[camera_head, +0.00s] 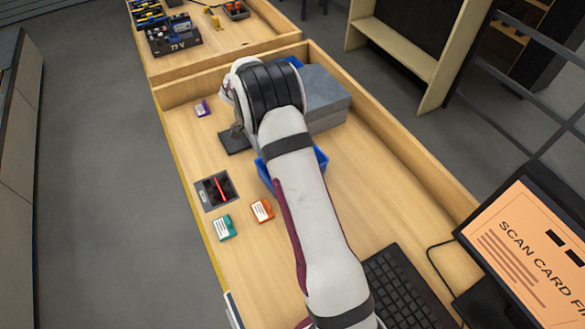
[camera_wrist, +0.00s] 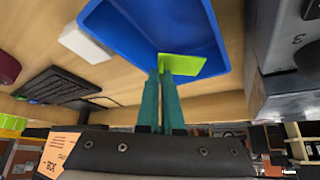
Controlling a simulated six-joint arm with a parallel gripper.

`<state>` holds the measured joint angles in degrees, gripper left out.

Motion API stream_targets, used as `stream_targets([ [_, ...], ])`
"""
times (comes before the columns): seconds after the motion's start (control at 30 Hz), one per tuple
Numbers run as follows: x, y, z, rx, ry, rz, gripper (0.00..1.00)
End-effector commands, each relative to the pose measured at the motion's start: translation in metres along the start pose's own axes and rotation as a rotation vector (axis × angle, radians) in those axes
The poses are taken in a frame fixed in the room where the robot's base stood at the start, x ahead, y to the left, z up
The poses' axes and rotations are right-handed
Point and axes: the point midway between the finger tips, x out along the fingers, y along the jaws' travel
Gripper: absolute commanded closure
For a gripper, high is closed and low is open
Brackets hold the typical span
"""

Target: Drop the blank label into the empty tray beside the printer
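My gripper (camera_wrist: 164,68) has two teal fingers close together, shut on a plain lime-green label (camera_wrist: 186,66). The label shows no print. In the wrist view it overlaps the blue tray (camera_wrist: 110,35); I cannot tell how high it is above the tray floor. No other item shows in the visible part of the tray. In the head view my arm covers most of this tray, with a blue edge (camera_head: 265,174) showing, and hides the fingers and label. The grey printer (camera_head: 328,92) stands behind the tray, and its side (camera_wrist: 285,60) is at the right in the wrist view.
Green (camera_head: 224,228), orange (camera_head: 262,211) and purple (camera_head: 202,108) labelled items lie on the bench. A dark holder (camera_head: 216,190) with a red piece sits at the left. A keyboard (camera_head: 408,290) and monitor (camera_head: 530,250) are at the front right. Wooden walls edge the bench.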

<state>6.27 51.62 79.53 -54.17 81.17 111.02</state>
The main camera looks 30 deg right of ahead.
Motion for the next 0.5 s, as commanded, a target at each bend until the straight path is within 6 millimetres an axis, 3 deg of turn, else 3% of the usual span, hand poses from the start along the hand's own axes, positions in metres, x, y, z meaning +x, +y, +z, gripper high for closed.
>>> stream_targets([
  [0.2, 0.0006, 0.0000, 0.0005, -0.001, 0.000, 0.000, 1.00],
  [0.4, 0.0004, 0.0001, 0.0004, -0.001, 0.000, 0.000, 0.62],
  [0.5, 0.0003, 0.0001, 0.0004, -0.001, 0.000, 0.000, 0.62],
])
